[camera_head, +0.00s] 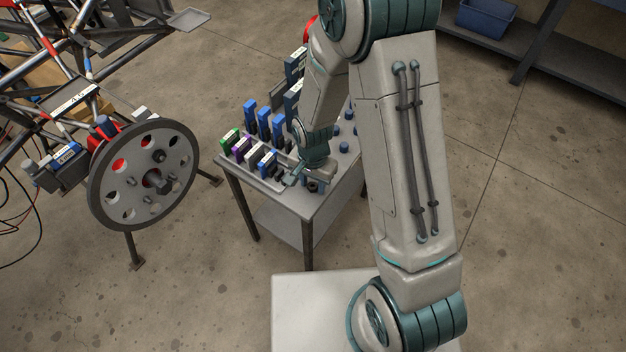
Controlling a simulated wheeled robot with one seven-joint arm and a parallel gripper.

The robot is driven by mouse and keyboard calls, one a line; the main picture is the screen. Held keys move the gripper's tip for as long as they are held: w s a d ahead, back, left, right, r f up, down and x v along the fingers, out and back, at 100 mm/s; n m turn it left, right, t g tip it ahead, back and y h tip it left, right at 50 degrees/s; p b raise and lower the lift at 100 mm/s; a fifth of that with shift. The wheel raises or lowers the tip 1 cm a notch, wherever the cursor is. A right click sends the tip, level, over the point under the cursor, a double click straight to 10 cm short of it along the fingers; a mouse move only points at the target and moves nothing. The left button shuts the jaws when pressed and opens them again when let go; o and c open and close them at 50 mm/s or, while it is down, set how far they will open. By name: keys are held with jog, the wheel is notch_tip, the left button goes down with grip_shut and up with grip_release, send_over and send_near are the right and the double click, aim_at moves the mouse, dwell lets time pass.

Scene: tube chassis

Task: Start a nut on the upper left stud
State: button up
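A grey round disc (105,196) with round holes is mounted on the tube chassis (72,97) at the left, its face toward me. A dark hub (156,181) stands out from its middle. My gripper (298,178) points down at the near edge of the cart (297,208), well to the right of the disc. Dark small pieces (312,186), perhaps nuts, lie right by its fingertips. Whether the fingers are open or hold anything is too small to tell.
Blue, green, purple and grey upright blocks (263,122) crowd the cart's left side. Dark round pegs (344,147) stand on its right side. A shelf with a blue bin (486,17) is at the back right. Bare floor separates cart and disc.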

grip_shut()
jog(key=shift+r+p, duration=0.75)
jog(key=shift+r, duration=0.2)
